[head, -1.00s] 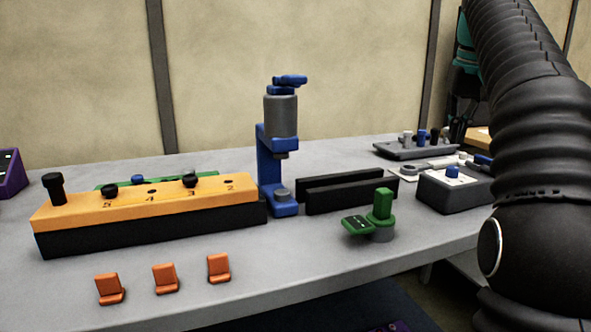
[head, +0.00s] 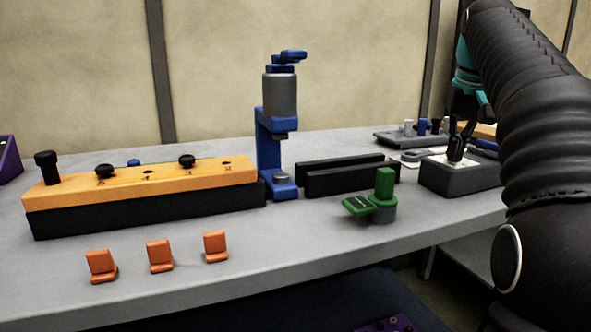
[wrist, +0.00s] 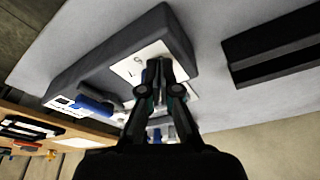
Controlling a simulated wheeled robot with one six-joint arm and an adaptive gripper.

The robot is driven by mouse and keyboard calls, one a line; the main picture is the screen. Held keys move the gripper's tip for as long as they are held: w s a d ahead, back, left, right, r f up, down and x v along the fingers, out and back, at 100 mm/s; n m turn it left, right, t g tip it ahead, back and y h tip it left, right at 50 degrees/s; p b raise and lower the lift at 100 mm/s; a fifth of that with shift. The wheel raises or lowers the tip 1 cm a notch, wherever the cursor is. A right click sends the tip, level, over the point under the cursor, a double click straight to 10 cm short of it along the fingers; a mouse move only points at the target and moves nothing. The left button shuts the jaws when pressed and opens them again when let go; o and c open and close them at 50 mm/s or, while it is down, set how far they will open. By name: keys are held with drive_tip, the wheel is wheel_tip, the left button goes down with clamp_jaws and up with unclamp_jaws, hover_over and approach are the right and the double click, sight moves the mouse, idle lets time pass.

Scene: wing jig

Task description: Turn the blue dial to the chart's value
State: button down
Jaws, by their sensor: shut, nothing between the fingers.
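A dark grey box (head: 455,177) with a white dial plate on top stands at the right of the bench; it fills the upper left of the wrist view (wrist: 75,72). My gripper (head: 457,150) is shut, fingers pointing down over the white plate. The blue dial is hidden behind or under my fingers in both views. In the wrist view the fingertips (wrist: 160,66) sit over the white plate (wrist: 133,68), which carries a small dark mark. I cannot tell whether they touch the dial. I cannot make out a chart with a readable value.
A green fixture (head: 384,190) and black rails (head: 350,178) stand left of the box. A blue press (head: 270,140), an orange numbered block (head: 140,182) and orange brackets (head: 160,255) are further left. A grey tray with pegs (head: 410,139) is behind the box.

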drive_tip(key=shift+s+d+p, duration=0.2)
drive_tip(key=shift+d+p, duration=0.55)
drive_tip(key=shift+p, duration=0.8)
drive_tip(key=shift+d, duration=0.4)
idle(0.7)
drive_tip(key=shift+s, duration=0.1)
drive_tip(key=shift+s, duration=0.25)
drive_tip(key=shift+r, duration=3)
